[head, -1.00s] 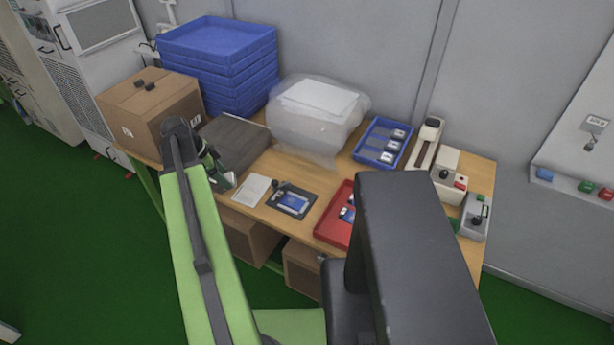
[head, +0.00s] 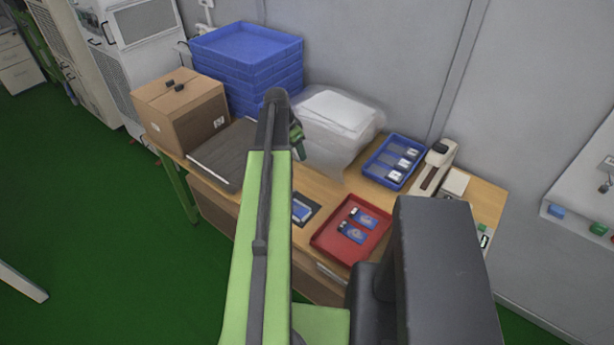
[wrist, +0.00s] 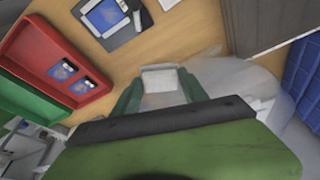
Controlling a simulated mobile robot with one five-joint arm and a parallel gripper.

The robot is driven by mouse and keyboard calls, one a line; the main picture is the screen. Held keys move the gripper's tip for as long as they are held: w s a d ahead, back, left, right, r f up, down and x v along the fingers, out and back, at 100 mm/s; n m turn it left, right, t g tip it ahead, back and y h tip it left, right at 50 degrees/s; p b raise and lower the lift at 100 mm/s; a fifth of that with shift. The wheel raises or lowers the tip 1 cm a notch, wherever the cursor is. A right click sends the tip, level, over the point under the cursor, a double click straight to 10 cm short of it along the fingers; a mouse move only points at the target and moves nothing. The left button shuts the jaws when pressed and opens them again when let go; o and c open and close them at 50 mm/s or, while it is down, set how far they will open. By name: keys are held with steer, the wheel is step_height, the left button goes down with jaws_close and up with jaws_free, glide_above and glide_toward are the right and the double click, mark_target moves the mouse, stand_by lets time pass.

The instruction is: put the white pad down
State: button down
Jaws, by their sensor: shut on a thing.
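My gripper (wrist: 160,84) is shut on a small white pad (wrist: 160,77), which sits between its two green fingers in the wrist view. In the head view my gripper (head: 298,141) shows beside my arm, in front of the clear plastic-wrapped bundle (head: 335,150). The pad cannot be made out there. In the wrist view the pad and fingers overlap the tabletop (wrist: 190,30) and the edge of the clear plastic. I cannot tell how high above the table the pad is.
A red tray (head: 323,238) with cards, a black mat (head: 304,209) with a blue device, and a blue tray (head: 381,181) stand on the table. A dark grey case (head: 223,155), a cardboard box (head: 180,118) and stacked blue crates (head: 247,60) stand at left. Some bare wood shows between them.

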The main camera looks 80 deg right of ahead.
steer(key=s+d+r+n, duration=0.1)
steer(key=s+d+r, duration=0.1)
steer(key=s+d, duration=0.1)
steer(key=f+n+b, duration=0.1)
steer(key=f+b, duration=0.5)
steer(key=f+n+b, duration=0.1)
steer(key=f+b, duration=0.5)
steer(key=f+n+t+b, duration=0.1)
steer(key=f+n+b, duration=0.1)
steer(key=f+b, duration=0.3)
steer(key=shift+s+a+f+b, duration=0.15)
steer(key=shift+f+b, duration=0.25)
steer(key=shift+f, duration=0.4)
steer(key=shift+a+r, duration=0.1)
steer(key=shift+r, duration=0.15)
steer(key=shift+f, duration=0.2)
steer(key=c, duration=0.6)
jaws_free()
